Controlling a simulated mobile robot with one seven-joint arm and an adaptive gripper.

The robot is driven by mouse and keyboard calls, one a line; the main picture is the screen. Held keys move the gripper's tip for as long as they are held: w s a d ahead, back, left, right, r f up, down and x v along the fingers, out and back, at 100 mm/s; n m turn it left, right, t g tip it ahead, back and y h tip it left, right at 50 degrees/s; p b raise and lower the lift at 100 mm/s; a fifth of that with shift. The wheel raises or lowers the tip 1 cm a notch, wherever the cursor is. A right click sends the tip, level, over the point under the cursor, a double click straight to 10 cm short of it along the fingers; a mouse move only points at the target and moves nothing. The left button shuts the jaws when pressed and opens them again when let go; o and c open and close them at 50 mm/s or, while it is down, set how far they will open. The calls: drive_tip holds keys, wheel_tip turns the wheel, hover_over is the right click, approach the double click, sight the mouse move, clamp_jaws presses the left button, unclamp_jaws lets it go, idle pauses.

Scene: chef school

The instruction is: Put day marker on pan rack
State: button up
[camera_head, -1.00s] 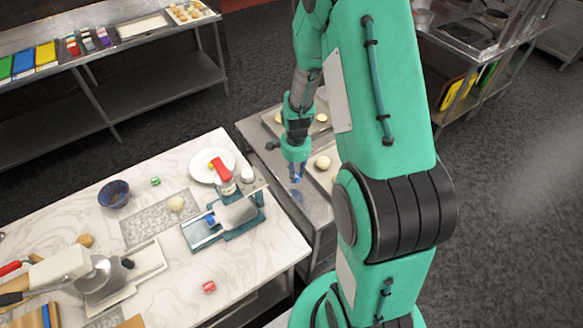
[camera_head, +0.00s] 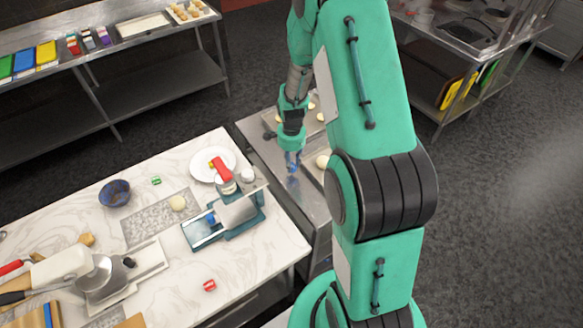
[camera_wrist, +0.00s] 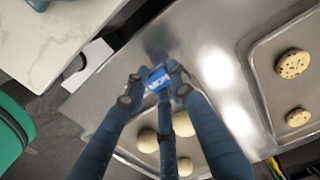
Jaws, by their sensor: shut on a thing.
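My gripper (camera_head: 292,162) is over the near-left part of the steel pan rack (camera_head: 313,205), beside the marble table. In the wrist view, my gripper (camera_wrist: 157,84) is shut on a small blue day marker (camera_wrist: 158,78) with white lettering. The marker is between the fingertips, above a bare strip of the rack (camera_wrist: 215,65). I cannot tell whether it touches the steel. Trays with pale dough balls (camera_wrist: 148,141) and speckled cookies (camera_wrist: 292,63) lie on the rack.
The marble table (camera_head: 265,255) is left of the rack, with a white plate (camera_head: 203,174), a slicer (camera_head: 238,212), a blue bowl (camera_head: 115,193), a green marker (camera_head: 156,181) and a red marker (camera_head: 209,285). A tray (camera_wrist: 265,90) edge borders the bare steel.

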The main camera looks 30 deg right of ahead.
drive_tip(key=shift+f, duration=1.4)
drive_tip(key=shift+f, duration=0.15)
drive_tip(key=o, duration=0.9)
drive_tip(key=shift+o, duration=0.2)
wheel_tip(320, 180, up, 12)
